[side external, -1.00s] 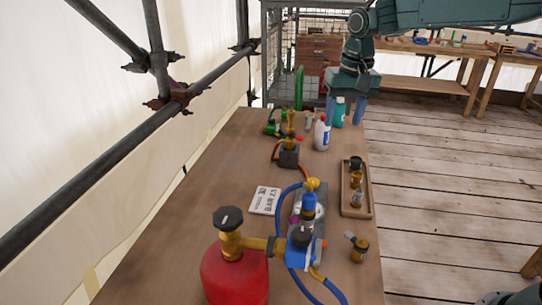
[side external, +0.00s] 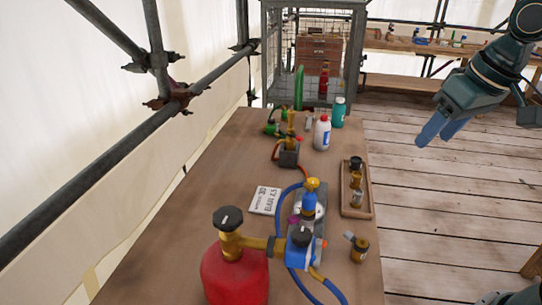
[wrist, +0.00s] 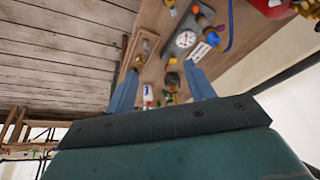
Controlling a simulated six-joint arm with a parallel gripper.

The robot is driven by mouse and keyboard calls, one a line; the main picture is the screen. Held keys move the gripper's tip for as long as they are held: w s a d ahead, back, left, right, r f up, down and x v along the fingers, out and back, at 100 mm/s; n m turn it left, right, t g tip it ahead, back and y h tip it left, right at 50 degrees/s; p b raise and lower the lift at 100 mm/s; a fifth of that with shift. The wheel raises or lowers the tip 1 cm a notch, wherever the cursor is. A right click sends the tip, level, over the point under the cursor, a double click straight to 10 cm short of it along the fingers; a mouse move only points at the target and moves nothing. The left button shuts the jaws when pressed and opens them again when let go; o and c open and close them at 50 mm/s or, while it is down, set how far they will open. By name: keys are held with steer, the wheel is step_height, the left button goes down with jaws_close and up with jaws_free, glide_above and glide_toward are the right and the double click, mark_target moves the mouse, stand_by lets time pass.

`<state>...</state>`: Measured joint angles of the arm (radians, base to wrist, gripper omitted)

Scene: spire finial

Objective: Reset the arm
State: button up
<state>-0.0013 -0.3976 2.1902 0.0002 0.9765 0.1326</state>
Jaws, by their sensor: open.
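My gripper (side external: 441,128) is open and empty, with blue fingers, in the air right of the table in the side external view. In the wrist view its two fingers (wrist: 163,88) stand wide apart with nothing held between them. The brown work table (side external: 150,250) lies to its left and apart from it.
A red gas cylinder (side external: 235,280) with a brass valve stands at the table's front. A wooden tray (side external: 346,208) holds small brass parts. A white bottle (side external: 322,135) and a teal bottle (side external: 339,113) stand at the far end. A wire cage (side external: 353,60) is behind. Space over the plank floor (side external: 450,220) is clear.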

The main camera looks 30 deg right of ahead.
steer(key=s+f+n+t, duration=0.1)
steer(key=s+f, duration=0.2)
steer(key=s, duration=0.6)
steer(key=shift+f+n, duration=0.3)
steer(key=shift+f, duration=0.1)
